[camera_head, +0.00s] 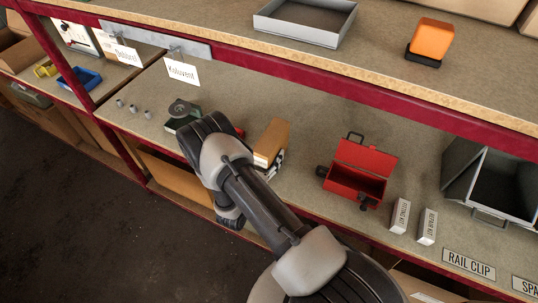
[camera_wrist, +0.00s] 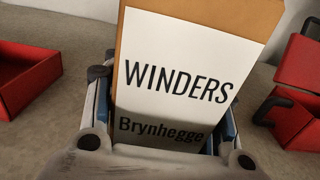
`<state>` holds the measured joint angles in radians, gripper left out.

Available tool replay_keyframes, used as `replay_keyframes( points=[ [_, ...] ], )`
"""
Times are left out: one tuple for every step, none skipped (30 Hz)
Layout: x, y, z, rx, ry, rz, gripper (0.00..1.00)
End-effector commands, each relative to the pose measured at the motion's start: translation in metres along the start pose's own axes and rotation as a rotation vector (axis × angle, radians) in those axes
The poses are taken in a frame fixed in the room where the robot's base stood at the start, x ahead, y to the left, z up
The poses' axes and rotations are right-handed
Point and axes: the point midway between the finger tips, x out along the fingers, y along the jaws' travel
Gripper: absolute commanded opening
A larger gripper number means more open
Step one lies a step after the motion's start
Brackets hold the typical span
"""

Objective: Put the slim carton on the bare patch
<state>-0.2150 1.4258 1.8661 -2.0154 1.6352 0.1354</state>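A brown carton (camera_head: 273,139) with a white front stands on the middle shelf, just beyond my forearm in the head view, which hides part of it. In the wrist view the carton (camera_wrist: 190,75) fills the centre, its label reading WINDERS and Brynhegge. My gripper (camera_wrist: 166,105) has one finger on each side of the carton's lower part, very close to it. I cannot tell whether the pads press on it. Two slim white cartons, FITTING KIT (camera_head: 400,216) and REPAIR KIT (camera_head: 427,227), stand at the right by the shelf edge. No marked bare patch is distinguishable.
An open red toolbox (camera_head: 361,174) stands right of the brown carton. A grey bin (camera_head: 492,182) is farther right. A dark round-topped item (camera_head: 183,112) and several small metal pieces (camera_head: 133,108) lie left. The upper shelf (camera_head: 385,85) overhangs. Shelf surface behind the carton is clear.

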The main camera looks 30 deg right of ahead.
Motion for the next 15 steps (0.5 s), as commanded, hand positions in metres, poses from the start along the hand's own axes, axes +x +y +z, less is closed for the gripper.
replay_keyframes(
  points=[
    [0.0,0.0,0.0005,0.0,0.0,0.0,0.58],
    [0.0,0.0,0.0006,0.0,0.0,0.0,0.6],
    [0.0,0.0,0.0006,0.0,0.0,0.0,0.63],
    [0.0,0.0,0.0006,0.0,0.0,0.0,0.65],
    [0.0,0.0,0.0006,0.0,0.0,0.0,0.67],
    [0.0,0.0,0.0006,0.0,0.0,0.0,0.7],
    [0.0,0.0,0.0006,0.0,0.0,0.0,0.7],
    [0.0,0.0,0.0006,0.0,0.0,0.0,0.7],
    [0.0,0.0,0.0006,0.0,0.0,0.0,0.7],
    [0.0,0.0001,0.0006,0.0,0.0,0.0,0.7],
    [0.0,0.0001,0.0006,0.0,0.0,0.0,0.7],
    [0.0,0.0,0.0006,0.0,0.0,0.0,0.7],
    [0.0,0.0,0.0006,0.0,0.0,0.0,0.7],
    [0.0,0.0,0.0006,0.0,0.0,0.0,0.7],
    [0.0,0.0,0.0009,0.0,0.0,0.0,0.7]
  ],
)
